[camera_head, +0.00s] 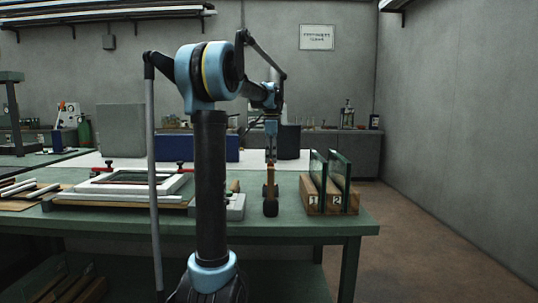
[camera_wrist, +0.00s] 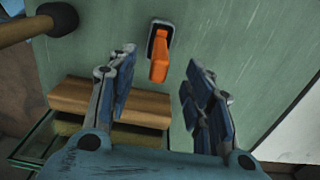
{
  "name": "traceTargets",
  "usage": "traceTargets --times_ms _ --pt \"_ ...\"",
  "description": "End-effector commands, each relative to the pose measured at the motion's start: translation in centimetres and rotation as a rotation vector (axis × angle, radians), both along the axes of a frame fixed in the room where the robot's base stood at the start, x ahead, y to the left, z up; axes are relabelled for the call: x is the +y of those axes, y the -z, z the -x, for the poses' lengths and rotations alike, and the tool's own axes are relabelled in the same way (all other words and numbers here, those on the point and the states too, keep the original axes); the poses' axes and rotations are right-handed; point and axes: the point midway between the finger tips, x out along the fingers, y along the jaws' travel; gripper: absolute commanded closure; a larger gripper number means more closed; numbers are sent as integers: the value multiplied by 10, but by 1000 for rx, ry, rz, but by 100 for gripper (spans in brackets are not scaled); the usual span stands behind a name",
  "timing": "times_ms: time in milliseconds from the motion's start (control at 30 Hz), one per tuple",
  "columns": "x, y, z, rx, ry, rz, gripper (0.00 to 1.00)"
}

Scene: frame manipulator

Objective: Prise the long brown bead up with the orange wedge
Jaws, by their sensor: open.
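The orange wedge (camera_wrist: 159,62) sits in a small dark-rimmed holder on the green bench in the wrist view. My gripper (camera_wrist: 161,66) is open, with one finger on each side of the wedge in the picture. I cannot tell whether the wedge is fully between the fingers or just beyond their tips. In the head view my gripper (camera_head: 271,148) points down over the bench, left of the wooden racks. A white frame (camera_head: 175,188) lies flat on the bench to the left. I cannot pick out the long brown bead on it with certainty.
Wooden racks (camera_head: 312,200) holding upright glass panes (camera_head: 341,165) stand close to the right of my gripper. A mallet with a dark head (camera_wrist: 58,18) lies at the wrist view's upper left. Loose strips (camera_head: 38,192) lie at far left.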

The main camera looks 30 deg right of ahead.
Motion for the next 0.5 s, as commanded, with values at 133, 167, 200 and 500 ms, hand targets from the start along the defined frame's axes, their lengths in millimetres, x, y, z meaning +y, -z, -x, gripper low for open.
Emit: traceTargets --times_ms 133,167,200,500 --pt "0 15 0 0 -1 0 53" --pt "1 18 0 0 -1 0 53" --pt "1 22 0 -1 -2 1 53" --pt "1 50 0 -1 -2 1 53"
